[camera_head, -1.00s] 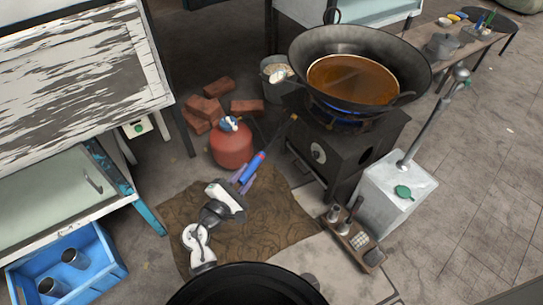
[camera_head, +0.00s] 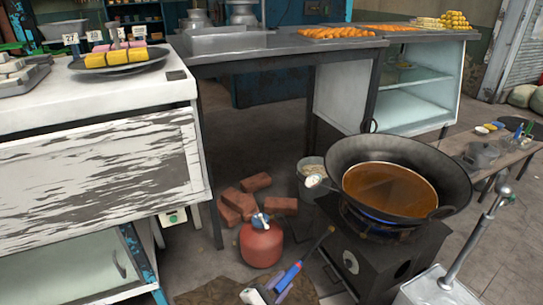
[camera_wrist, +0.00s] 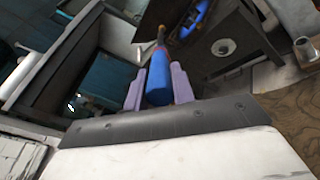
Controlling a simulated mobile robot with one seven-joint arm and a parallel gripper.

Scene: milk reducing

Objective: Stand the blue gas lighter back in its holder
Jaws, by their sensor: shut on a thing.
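The blue gas lighter (camera_head: 290,276), with a red band and a thin dark nozzle, is held in my gripper (camera_head: 281,289) low in the head view, its nozzle pointing up and right. In the wrist view the lighter (camera_wrist: 158,87) lies between the two purple fingers of my gripper (camera_wrist: 160,82), its tip pointing away. The fingers are shut on the lighter's handle. I cannot make out the lighter's holder for certain in either current view.
A wok of amber liquid (camera_head: 390,190) sits on a lit black stove (camera_head: 375,262) to the right. A red gas cylinder (camera_head: 261,245) and bricks (camera_head: 257,183) stand behind the gripper. A white cart (camera_head: 95,165) is left; a low bench (camera_head: 500,150) is far right.

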